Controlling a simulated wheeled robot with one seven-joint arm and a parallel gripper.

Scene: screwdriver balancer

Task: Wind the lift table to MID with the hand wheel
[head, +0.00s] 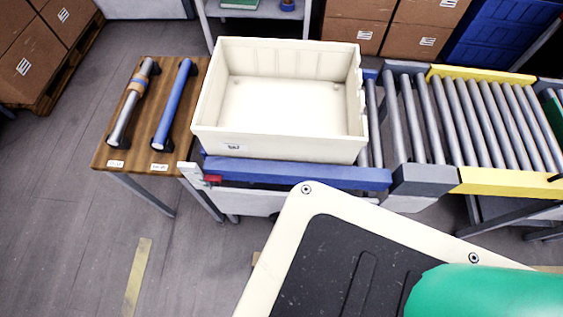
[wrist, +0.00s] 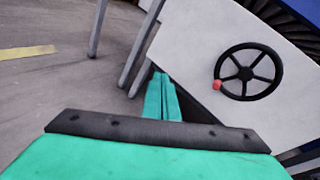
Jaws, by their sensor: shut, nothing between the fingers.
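The black hand wheel (wrist: 247,72) is mounted on a white side panel (wrist: 190,45) in the wrist view. It has several spokes and a red knob (wrist: 217,85) at the left of its rim. My gripper (wrist: 160,78) shows its teal fingers shut together and empty. The fingers appear left of the wheel and knob, apart from them in the picture; the depth gap is unclear. In the head view the lift table (head: 300,176) has a blue front edge and carries an empty cream crate (head: 278,148). A small red piece (head: 212,180) sits at its left front. No MID mark is readable.
A roller conveyor (head: 487,118) with yellow rails adjoins the lift table on the right. A wooden bench (head: 135,143) with a grey bar (head: 121,120) and a blue bar (head: 174,103) stands on the left. Grey table legs (wrist: 143,50) rise near my fingers.

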